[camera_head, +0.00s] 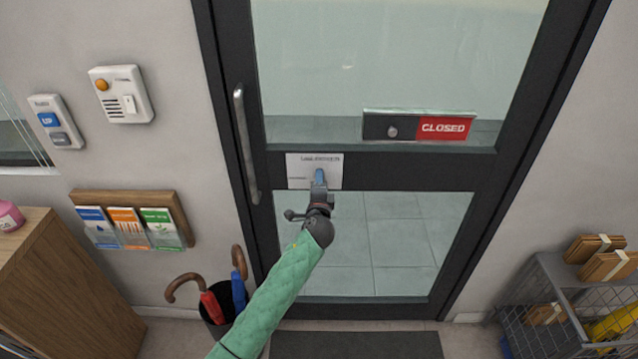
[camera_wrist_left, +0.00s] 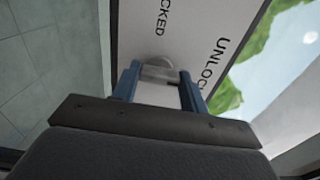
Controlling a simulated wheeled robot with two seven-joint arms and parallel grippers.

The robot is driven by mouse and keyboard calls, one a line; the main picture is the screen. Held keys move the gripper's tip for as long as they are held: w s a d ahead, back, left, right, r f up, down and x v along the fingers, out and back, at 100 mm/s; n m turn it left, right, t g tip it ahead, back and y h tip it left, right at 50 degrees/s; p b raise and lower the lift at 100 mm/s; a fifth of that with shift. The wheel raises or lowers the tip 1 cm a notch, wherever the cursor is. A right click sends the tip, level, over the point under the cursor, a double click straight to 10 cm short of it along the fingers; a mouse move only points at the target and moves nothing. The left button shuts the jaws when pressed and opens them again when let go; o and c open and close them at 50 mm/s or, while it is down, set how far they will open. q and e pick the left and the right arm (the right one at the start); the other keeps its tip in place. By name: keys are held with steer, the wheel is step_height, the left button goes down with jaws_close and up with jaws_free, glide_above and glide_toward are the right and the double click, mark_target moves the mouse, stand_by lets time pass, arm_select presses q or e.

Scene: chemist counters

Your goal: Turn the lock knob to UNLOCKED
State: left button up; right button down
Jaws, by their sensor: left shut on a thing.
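The white lock plate (camera_head: 298,171) is on the dark crossbar of the glass door (camera_head: 380,165). In the left wrist view the plate (camera_wrist_left: 200,25) carries two labels, one ending in "CKED" and one starting with "UNLOC". The grey lock knob (camera_wrist_left: 158,70) sits between my left gripper's fingertips (camera_wrist_left: 158,78). In the head view my left gripper (camera_head: 319,178) is at the plate and hides the knob. It is shut on the knob. Which label the knob points to is hard to tell. My right gripper is not in view.
A vertical door handle (camera_head: 246,145) is left of the plate. A red CLOSED sign (camera_head: 443,125) hangs on the glass.

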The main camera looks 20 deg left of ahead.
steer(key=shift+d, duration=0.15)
arm_select(q)
steer(key=o, duration=1)
steer(key=shift+b+v, duration=1.65)
steer(key=shift+v, duration=2.25)
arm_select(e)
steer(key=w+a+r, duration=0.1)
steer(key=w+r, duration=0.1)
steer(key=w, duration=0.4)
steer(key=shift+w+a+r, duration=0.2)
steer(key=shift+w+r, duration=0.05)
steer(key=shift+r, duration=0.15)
